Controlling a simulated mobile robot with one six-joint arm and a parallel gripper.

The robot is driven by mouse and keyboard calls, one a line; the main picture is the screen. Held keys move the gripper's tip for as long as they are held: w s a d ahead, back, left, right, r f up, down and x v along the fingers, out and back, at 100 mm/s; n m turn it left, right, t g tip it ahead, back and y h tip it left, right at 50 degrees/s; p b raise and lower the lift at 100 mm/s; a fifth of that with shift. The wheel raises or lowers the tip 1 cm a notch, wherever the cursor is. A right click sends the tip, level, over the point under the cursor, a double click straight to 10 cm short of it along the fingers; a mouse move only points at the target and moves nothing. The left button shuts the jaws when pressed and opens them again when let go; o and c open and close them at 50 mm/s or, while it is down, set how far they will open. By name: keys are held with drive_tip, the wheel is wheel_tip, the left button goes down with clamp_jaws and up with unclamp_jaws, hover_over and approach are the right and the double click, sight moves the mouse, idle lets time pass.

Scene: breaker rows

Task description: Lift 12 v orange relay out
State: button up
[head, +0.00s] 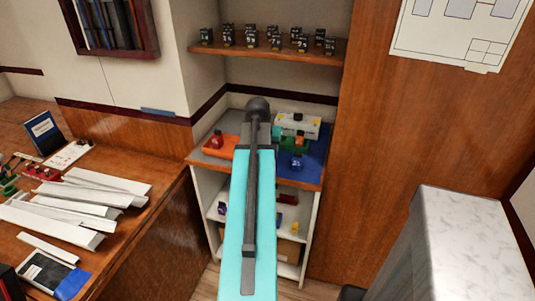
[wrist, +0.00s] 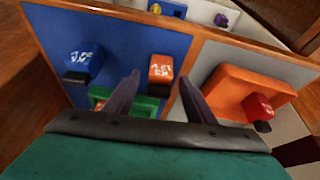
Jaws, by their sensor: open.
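In the wrist view an orange relay (wrist: 161,68) with white lettering and a dark base sits between and just beyond my fingertips. The lettering is too blurred to read fully. My gripper (wrist: 159,77) is open, one finger on each side of the relay, with nothing held. A green tray (wrist: 147,107) lies beside the relay, partly behind my left finger; I cannot tell whether the relay stands in it or beside it. The green tray also shows in the head view (head: 284,143). In the head view my arm hides the gripper, and I cannot make out the relay.
A blue relay (wrist: 84,60) stands on the blue mat (wrist: 125,40). An orange tray (wrist: 225,82) holds a red relay (wrist: 259,106). A white device (head: 303,122) stands at the back. A shelf (head: 265,52) above carries several dark relays; a wood panel (head: 395,140) stands right.

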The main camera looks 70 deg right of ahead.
drive_tip(key=shift+x, duration=1.15)
drive_tip(key=c, duration=1.2)
